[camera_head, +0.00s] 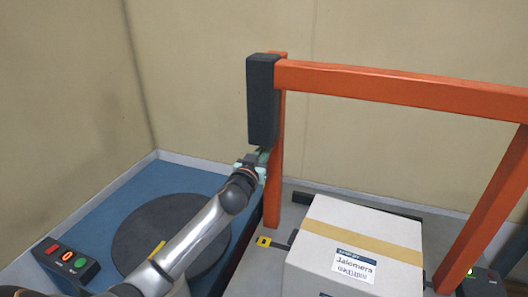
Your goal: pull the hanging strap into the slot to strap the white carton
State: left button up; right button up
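The white carton (345,238) stands at the lower right under the orange frame, with a tan band across its top and a printed label on its front. My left gripper (254,162) is at the foot of the dark box on the frame's left post, left of and beyond the carton. A small green piece, perhaps the strap end, shows by its fingers; I cannot tell whether they are closed on it. The hanging strap is not clearly visible. A yellow piece with a dark opening (264,241) lies left of the carton; I cannot tell if it is the slot. My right gripper is out of view.
The orange frame (400,86) arches over the carton, with the dark box (262,100) on its left post. A blue platform (112,207) with a dark disc (150,229) and a button panel (66,262) lie left. A dark device (482,284) sits lower right.

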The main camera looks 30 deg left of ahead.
pick_arm(q)
grip_shut()
jog(key=shift+f, duration=0.1)
dwell(1.0)
